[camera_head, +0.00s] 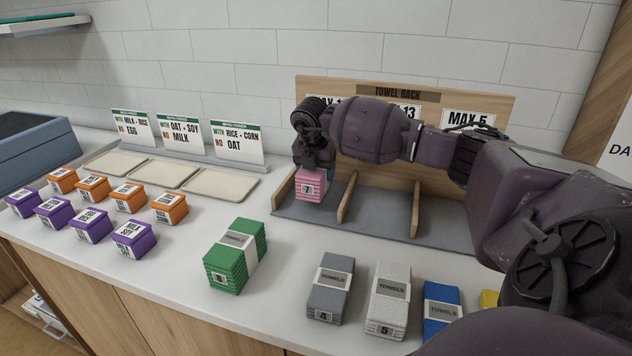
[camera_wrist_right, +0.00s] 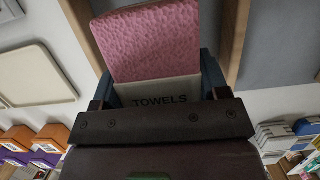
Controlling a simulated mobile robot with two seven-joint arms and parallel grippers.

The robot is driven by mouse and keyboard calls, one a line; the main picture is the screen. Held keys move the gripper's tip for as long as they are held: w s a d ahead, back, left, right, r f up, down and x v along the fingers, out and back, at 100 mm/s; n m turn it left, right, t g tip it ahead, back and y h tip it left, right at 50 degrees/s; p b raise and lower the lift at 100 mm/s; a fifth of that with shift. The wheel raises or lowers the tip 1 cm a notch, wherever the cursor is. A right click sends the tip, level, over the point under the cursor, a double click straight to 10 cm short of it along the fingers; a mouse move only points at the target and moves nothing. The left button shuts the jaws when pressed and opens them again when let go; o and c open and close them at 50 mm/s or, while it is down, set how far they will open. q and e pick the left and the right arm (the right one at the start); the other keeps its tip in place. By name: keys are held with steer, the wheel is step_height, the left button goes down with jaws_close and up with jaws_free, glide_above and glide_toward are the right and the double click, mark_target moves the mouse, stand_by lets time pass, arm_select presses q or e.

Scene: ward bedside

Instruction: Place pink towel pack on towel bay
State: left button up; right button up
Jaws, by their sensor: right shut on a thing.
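The pink towel pack (camera_head: 311,186) has a white band and a label reading 7. My right gripper (camera_head: 314,160) is shut on it, in the left bay of the towel rack (camera_head: 400,225). The pack also shows in the right wrist view (camera_wrist_right: 152,42), with its TOWELS band between the fingers of the right gripper (camera_wrist_right: 165,92). The pack is at or just above the grey bay floor; I cannot tell whether it touches. My right arm hides parts of the rack's signs. My left gripper is not in view.
Green (camera_head: 235,256), grey (camera_head: 330,288), white (camera_head: 388,300) and blue (camera_head: 442,302) towel packs stand on the counter in front of the rack. A wooden divider (camera_head: 347,198) stands right of the pink pack. Cream trays (camera_head: 220,184) and orange and purple boxes are at left.

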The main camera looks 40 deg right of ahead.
step_height(320, 180, down, 3)
steer(key=shift+f, duration=0.15)
steer(key=shift+f, duration=0.1)
steer(key=o, duration=1)
steer(key=shift+r, duration=0.5)
steer(key=p+v, duration=0.1)
steer(key=v, duration=1)
steer(key=shift+s+r, duration=0.1)
